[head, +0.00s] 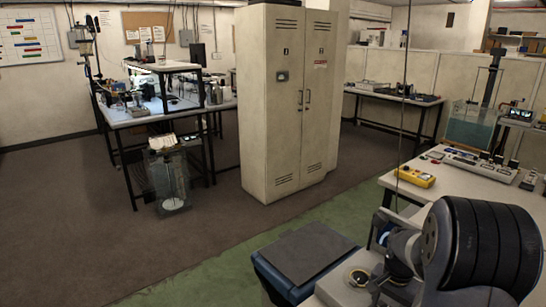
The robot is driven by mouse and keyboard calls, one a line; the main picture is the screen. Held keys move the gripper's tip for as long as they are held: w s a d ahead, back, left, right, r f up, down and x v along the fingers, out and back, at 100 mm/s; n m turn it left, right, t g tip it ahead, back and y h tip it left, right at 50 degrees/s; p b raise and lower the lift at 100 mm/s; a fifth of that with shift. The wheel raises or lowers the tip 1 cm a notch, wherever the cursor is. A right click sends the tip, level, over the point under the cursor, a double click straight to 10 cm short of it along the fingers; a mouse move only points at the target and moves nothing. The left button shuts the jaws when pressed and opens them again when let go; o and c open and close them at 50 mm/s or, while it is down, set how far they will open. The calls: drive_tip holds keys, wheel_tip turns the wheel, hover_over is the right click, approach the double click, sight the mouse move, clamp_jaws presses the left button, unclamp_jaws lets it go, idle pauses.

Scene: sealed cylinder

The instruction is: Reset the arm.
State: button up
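Part of my arm (480,250) fills the bottom right corner of the head view, with a large dark ribbed section and a grey joint beside it. The arm runs off the lower edge of the picture. I cannot make out my gripper's fingers in this view, so whether it holds anything is hidden.
A tall beige cabinet (268,100) stands mid-room. A workbench (440,188) at right bears a yellow meter (415,176), a control panel (475,165) and a water tank (470,127). A cluttered desk (135,118) stands at left. The brown floor (90,230) at left is clear.

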drive_tip(key=n, duration=0.7)
drive_tip(key=n+p, duration=0.1)
drive_tip(key=n, duration=0.6)
drive_tip(key=shift+r, duration=2.4)
drive_tip(key=shift+a, duration=0.1)
